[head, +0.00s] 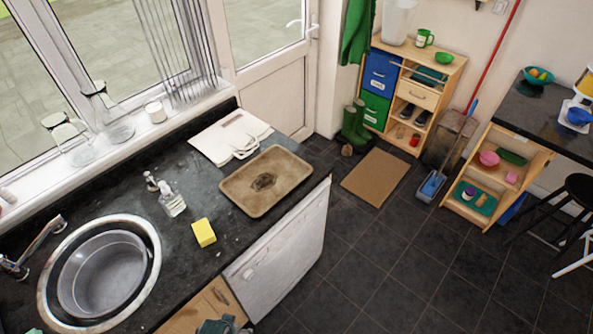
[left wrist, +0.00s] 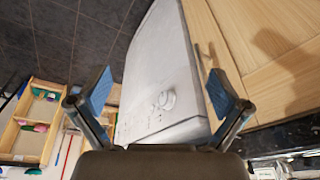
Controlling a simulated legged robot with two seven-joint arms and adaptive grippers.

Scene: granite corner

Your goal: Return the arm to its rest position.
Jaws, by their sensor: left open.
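My left gripper (left wrist: 161,92) shows in the left wrist view with its two blue-padded fingers spread wide and nothing between them. Behind the gap are the white appliance front (left wrist: 158,75) with its round dial and a wooden cupboard door (left wrist: 265,45). In the head view only a small dark piece of my own hardware shows at the bottom edge, in front of the wooden cupboard (head: 205,306); its fingers cannot be made out there. My right gripper is in neither view.
The dark worktop (head: 190,270) holds a round sink (head: 150,285), a yellow sponge (head: 204,232), a soap bottle (head: 172,203), a brown tray (head: 238,204) and a white board (head: 215,146). A brown mat (head: 376,177) lies on the floor.

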